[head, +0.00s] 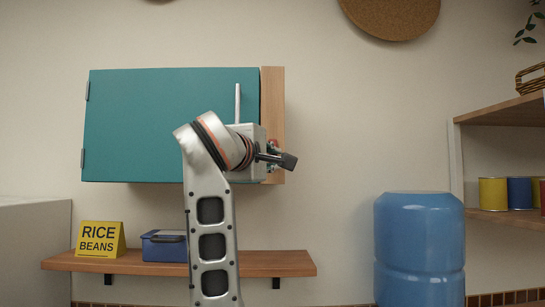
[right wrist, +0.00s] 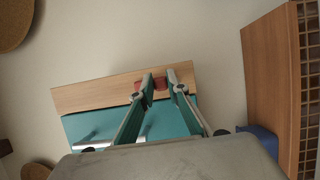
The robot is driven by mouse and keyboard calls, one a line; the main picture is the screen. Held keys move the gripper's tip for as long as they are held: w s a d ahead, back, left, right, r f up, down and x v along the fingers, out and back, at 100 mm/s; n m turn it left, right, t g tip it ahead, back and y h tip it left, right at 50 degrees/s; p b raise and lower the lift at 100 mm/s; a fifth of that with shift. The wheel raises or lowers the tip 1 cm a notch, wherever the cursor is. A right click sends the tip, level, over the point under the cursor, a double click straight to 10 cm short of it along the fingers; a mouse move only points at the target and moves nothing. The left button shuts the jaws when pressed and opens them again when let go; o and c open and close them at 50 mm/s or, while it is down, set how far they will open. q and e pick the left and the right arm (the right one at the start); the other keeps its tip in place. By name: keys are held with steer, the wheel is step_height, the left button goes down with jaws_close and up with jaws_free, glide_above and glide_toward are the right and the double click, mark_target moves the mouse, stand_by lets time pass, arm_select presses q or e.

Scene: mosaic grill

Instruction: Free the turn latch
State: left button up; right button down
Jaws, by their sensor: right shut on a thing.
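The turn latch (head: 273,142) is a small red piece on the wooden right edge of the teal wall cabinet (head: 135,125). In the right wrist view the red latch (right wrist: 160,83) sits between my fingertips, against the wooden strip. My right gripper (head: 277,156) reaches the latch from the front and is shut on it; in the wrist view the right gripper (right wrist: 160,82) has its two fingers a little apart around it. My arm hides much of the latch in the head view. The cabinet door is closed, with a pale upright handle (head: 238,103). My left gripper is out of view.
Below the cabinet, a wooden shelf (head: 262,264) holds a yellow rice-and-beans sign (head: 101,239) and a blue box (head: 163,246). A large blue water bottle (head: 419,245) stands to the right. A side shelf (head: 500,113) is at far right. The wall between is clear.

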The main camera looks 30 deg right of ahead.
stand_by(0.5)
steer(key=c, duration=2)
jaws_free()
steer(key=shift+o, duration=0.2)
steer(key=shift+r, duration=0.1)
